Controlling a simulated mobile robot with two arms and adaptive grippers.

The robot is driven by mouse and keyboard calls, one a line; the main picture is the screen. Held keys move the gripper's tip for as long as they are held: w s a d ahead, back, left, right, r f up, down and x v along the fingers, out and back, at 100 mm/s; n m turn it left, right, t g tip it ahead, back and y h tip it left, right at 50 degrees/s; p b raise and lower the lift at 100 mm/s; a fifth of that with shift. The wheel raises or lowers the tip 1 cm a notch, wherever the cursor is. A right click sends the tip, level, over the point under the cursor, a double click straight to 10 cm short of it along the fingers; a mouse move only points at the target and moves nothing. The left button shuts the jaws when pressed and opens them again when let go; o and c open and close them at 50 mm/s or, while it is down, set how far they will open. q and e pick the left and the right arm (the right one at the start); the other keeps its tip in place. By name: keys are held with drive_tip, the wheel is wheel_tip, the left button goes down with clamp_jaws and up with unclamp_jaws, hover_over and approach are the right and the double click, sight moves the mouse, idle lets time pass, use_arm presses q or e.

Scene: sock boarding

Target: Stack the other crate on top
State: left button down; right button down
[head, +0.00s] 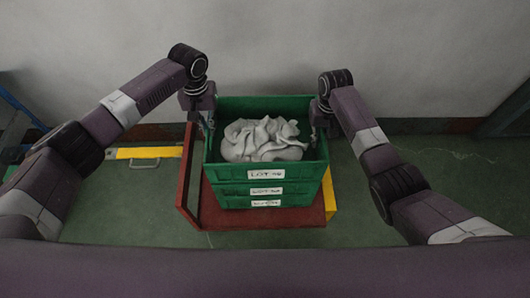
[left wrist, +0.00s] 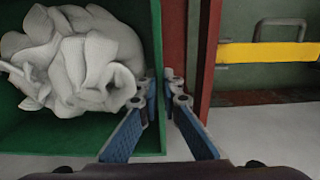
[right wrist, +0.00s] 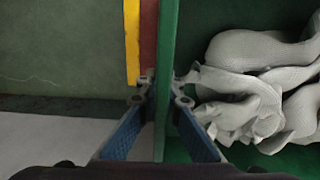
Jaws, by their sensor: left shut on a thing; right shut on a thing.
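A green crate (head: 230,174) full of crumpled whitish-grey socks (head: 265,139) is at the centre of the head view, with a white label on its front. My left gripper (head: 211,122) is shut on its left wall, and my right gripper (head: 318,122) is shut on its right wall. In the left wrist view the fingers (left wrist: 160,88) straddle the green wall. The right wrist fingers (right wrist: 164,90) also straddle a green wall (right wrist: 168,50). Directly below are more labelled green crate fronts (head: 290,203). I cannot tell whether the held crate touches the one beneath.
The stack stands over a red platform (head: 230,222) with a raised red side (head: 188,180) at left and a yellow edge (head: 331,195) at right. A yellow bar with a handle (head: 150,152) lies behind left. A pale wall (head: 270,50) closes the back. The green floor at right is clear.

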use_arm(q)
drive_tip(key=shift+f+b, duration=0.6)
drive_tip(key=shift+f, duration=0.1)
use_arm(e)
drive_tip(key=shift+f, duration=0.75)
use_arm(q)
drive_tip(key=c, duration=2.1)
unclamp_jaws()
drive_tip(key=shift+r, duration=0.1)
use_arm(e)
drive_tip(key=c, duration=2.1)
unclamp_jaws()
drive_tip(key=shift+r, duration=0.1)
use_arm(q)
drive_tip(key=shift+r, duration=0.1)
use_arm(e)
drive_tip(key=shift+r, duration=0.3)
wheel_tip(320, 180, up, 12)
drive_tip(key=shift+f, duration=0.25)
use_arm(q)
wheel_tip(320, 180, up, 12)
drive_tip(key=shift+f, duration=0.1)
